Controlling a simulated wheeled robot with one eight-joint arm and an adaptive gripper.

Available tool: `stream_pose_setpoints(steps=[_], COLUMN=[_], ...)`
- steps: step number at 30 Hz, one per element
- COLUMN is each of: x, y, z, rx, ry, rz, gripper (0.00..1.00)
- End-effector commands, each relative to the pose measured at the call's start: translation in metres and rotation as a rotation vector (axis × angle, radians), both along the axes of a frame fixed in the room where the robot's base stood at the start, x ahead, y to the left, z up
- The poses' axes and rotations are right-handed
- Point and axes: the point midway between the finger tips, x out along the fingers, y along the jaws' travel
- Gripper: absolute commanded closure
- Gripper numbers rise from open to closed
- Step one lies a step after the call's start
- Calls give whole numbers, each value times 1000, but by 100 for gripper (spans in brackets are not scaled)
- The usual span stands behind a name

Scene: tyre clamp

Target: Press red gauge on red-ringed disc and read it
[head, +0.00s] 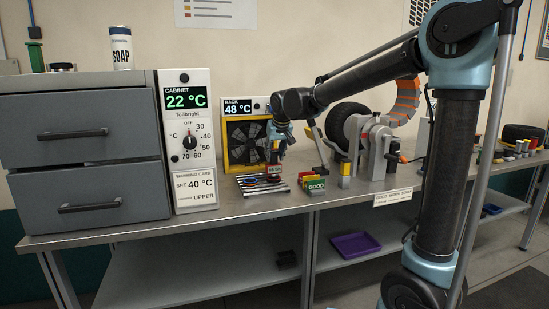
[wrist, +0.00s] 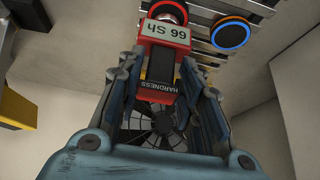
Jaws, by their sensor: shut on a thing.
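My gripper (wrist: 161,85) is shut on the red gauge (wrist: 158,72), which has a black strip marked HARDNESS. Its pale display appears upside down in the wrist view and seems to read 66 Sh. The gauge's far end overlaps the red-ringed disc (wrist: 168,10), which is partly hidden; I cannot tell exact contact. A blue-ringed disc (wrist: 231,34) lies to the right on the slatted rack (wrist: 205,50). In the head view, my gripper (head: 275,155) holds the gauge (head: 275,170) low over the striped rack (head: 262,187).
A tray marked GOOD (head: 316,184) stands just right of the rack. A yellow-framed fan (head: 246,142) is behind, and the cabinet (head: 188,140) showing 22 °C stands left. A grey clamp with a tyre (head: 347,124) is to the right. The bench front (head: 235,205) is clear.

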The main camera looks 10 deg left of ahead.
Motion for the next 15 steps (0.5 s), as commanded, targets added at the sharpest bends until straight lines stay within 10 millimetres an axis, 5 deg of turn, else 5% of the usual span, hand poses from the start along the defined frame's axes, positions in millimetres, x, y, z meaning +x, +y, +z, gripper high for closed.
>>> stream_pose_setpoints(steps=[15], x=[0], y=[0], z=[34], rx=[0], ry=[0], rz=[0], gripper=[87])
